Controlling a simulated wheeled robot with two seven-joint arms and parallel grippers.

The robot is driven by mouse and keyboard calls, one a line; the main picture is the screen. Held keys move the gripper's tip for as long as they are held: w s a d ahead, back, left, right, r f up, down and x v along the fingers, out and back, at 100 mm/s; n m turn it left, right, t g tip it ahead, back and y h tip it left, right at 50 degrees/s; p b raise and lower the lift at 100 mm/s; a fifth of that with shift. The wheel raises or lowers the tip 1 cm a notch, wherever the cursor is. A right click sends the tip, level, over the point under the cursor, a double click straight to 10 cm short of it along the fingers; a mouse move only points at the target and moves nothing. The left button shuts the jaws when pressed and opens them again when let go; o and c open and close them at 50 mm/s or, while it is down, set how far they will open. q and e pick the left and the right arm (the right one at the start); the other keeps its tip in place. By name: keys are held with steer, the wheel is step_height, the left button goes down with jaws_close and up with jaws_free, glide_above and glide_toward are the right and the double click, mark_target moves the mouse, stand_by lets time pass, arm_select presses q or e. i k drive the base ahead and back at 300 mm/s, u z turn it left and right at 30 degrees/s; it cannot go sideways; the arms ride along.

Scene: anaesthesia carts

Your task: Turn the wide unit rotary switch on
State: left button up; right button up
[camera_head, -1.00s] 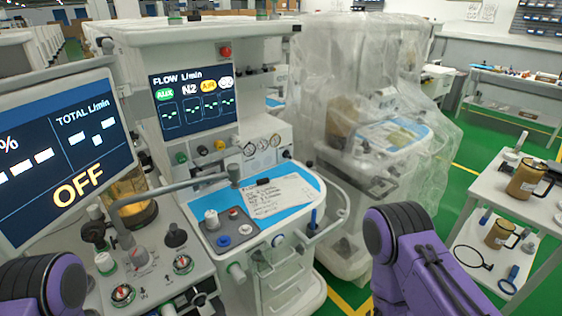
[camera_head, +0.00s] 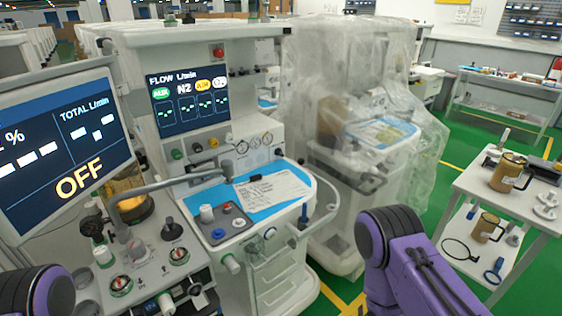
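The nearest anaesthesia unit at the left has a large screen (camera_head: 62,160) reading OFF. Its front panel carries round dials (camera_head: 121,284) and (camera_head: 179,254), a dark knob (camera_head: 172,230) and a white-and-green knob (camera_head: 103,256). Beside it, a second unit has a FLOW screen (camera_head: 189,106) and a worktop with a white knob (camera_head: 206,213) and a blue knob (camera_head: 218,234). I cannot tell which control is the wide unit rotary switch, or its setting. Only purple links of my arms show, at bottom left and bottom centre-right; both grippers are out of view.
A plastic-covered unit (camera_head: 365,130) stands behind the second unit. A white table (camera_head: 470,187) with brown jugs (camera_head: 508,172) is at the right. A curved rail (camera_head: 160,185) rises over the left panel. Green floor is clear between the covered unit and table.

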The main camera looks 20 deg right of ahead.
mark_target(279, 152)
steer(key=u, duration=0.45)
steer(key=k, duration=0.2)
steer(key=z, duration=1.45)
steer(key=i, duration=0.6)
steer(key=z, duration=0.2)
